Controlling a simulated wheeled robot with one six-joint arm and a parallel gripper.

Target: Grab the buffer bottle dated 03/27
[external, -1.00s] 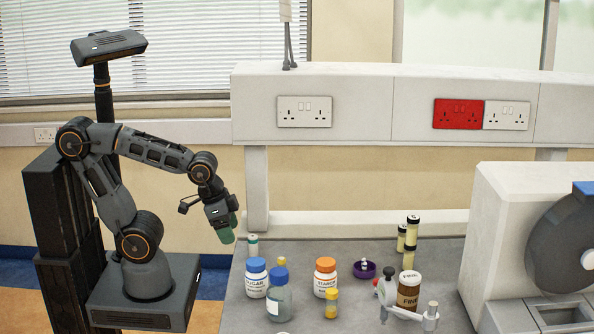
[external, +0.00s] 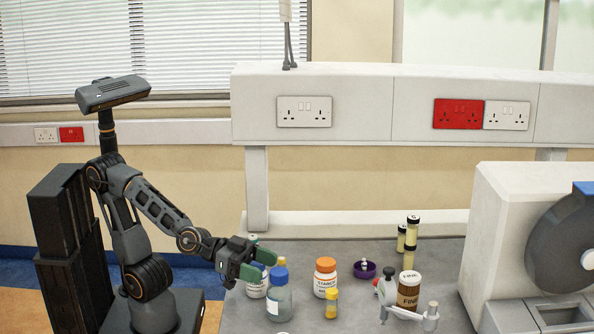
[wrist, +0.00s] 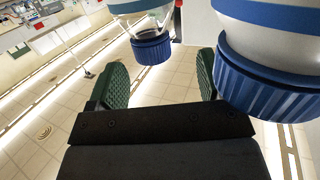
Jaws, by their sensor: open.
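A clear, greyish bottle with a blue cap and pale label (external: 279,302) stands upright on the bench; no date can be read on it. A white bottle with a blue cap (external: 256,287) stands just left of it, partly hidden by my gripper. My gripper (external: 258,264) is open and empty, reaching in beside the two blue caps. In the wrist view, which is upside down, the clear bottle's cap (wrist: 152,50) shows between the green fingers. The white bottle's large cap (wrist: 268,82) is close by the right finger.
An orange-capped white bottle (external: 325,279) and a small yellow bottle (external: 331,304) stand to the right. A white machine (external: 505,230) bounds the right side.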

